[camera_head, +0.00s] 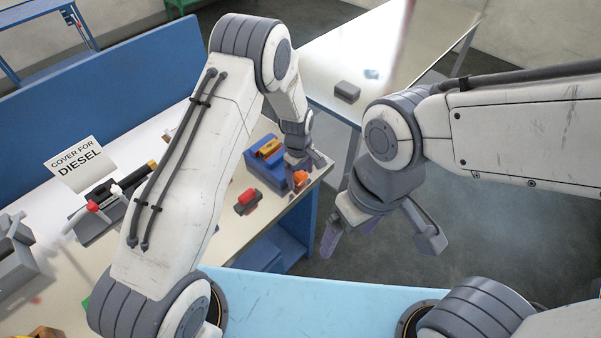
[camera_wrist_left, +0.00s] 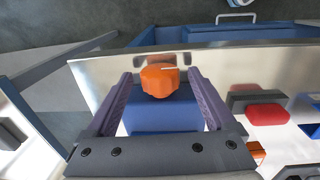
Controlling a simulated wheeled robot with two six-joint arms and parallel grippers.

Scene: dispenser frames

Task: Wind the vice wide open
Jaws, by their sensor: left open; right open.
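A blue block-like body, which looks like the vice (camera_head: 262,172), sits near the right edge of the workbench. An orange-yellow piece (camera_head: 269,148) shows at its top; I cannot tell whether it is clamped. An orange knob (camera_head: 300,179) sticks out at its near right side. My left gripper (camera_head: 304,160) is open at the knob. In the left wrist view the faceted knob (camera_wrist_left: 160,80), with a pale mark, lies between the spread fingers, with visible gaps on both sides. The vice's blue body (camera_wrist_left: 165,117) lies behind it. My right gripper (camera_head: 378,238) is open and empty, over the floor.
A grey base with a red top (camera_head: 247,198) lies on the workbench beside the vice. A "COVER FOR DIESEL" sign (camera_head: 79,164) stands behind a dark fixture (camera_head: 100,205) at left. A pale table (camera_head: 385,50) at the back bears a grey block (camera_head: 347,91).

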